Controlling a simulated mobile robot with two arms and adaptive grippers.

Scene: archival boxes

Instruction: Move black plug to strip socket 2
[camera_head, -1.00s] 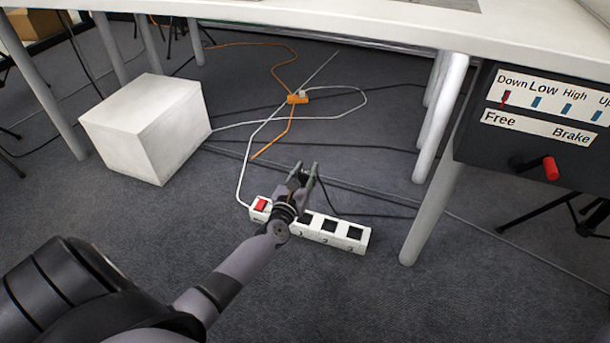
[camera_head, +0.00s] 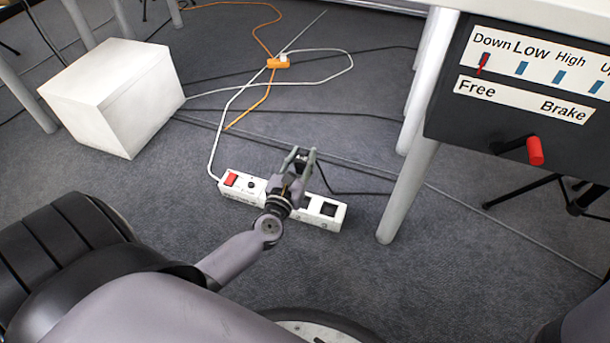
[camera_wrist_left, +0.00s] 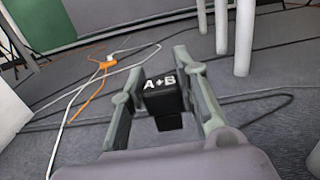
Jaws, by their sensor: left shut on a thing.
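A white power strip (camera_head: 236,192) lies on the carpet, with a red switch (camera_head: 231,179) at its left end and a dark socket (camera_head: 328,209) showing at its right end. My left gripper (camera_head: 301,154) is over the middle of the strip and hides the sockets there. It is shut on the black plug, marked "A+B" in the left wrist view (camera_wrist_left: 163,97), where it sits between the two fingers. The plug's height above the strip is hard to judge. The strip does not show in the wrist view. My right gripper is out of view.
A white box (camera_head: 112,95) stands at the left. An orange connector (camera_head: 278,62) and several cables lie behind the strip. A table leg (camera_head: 408,190) and a black control panel (camera_head: 530,95) are at the right.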

